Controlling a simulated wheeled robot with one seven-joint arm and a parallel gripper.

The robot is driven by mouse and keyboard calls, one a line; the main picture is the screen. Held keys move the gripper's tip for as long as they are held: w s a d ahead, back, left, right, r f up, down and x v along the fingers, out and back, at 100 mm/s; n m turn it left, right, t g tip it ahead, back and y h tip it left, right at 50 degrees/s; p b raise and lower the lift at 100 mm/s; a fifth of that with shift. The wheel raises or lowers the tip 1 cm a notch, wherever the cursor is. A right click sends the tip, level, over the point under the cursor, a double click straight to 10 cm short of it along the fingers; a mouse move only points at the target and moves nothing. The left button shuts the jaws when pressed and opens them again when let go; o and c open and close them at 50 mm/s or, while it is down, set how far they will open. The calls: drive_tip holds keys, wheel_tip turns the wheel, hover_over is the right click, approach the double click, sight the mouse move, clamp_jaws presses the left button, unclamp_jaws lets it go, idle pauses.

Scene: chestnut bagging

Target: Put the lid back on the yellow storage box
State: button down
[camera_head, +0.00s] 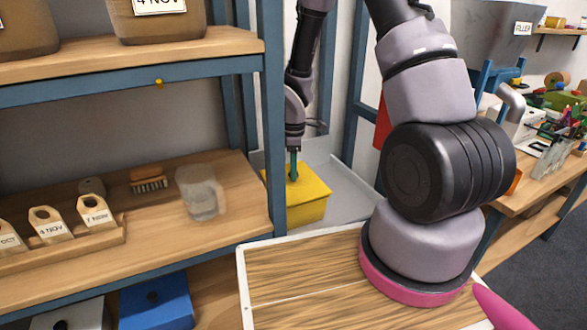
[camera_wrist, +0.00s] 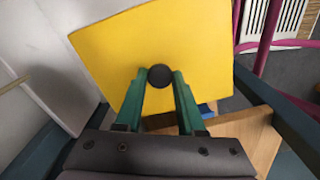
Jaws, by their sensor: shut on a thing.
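A yellow square lid (camera_wrist: 200,50) with a round black knob (camera_wrist: 160,76) fills much of the wrist view. My gripper (camera_wrist: 161,80) has its green fingers closed on either side of the knob. In the head view my gripper (camera_head: 294,178) points down onto a yellow box-like shape (camera_head: 306,209), behind the blue shelf post. That shape shows a top face and a front side. I cannot tell whether the lid rests on the storage box or is held apart from it. The knob is hidden in the head view.
A blue shelf post (camera_head: 273,120) stands close left of the yellow shape. A grey tray-like surface (camera_head: 345,185) lies behind and right of it. A blue box (camera_head: 157,303) with a dark knob is at lower left. A clear mug (camera_head: 200,192) and a brush (camera_head: 148,180) sit on the shelf.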

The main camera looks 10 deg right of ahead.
idle(0.4)
unclamp_jaws()
drive_tip(key=shift+f, duration=0.1)
drive_tip(key=shift+r, duration=3.55)
clamp_jaws()
drive_tip(key=shift+f, duration=0.15)
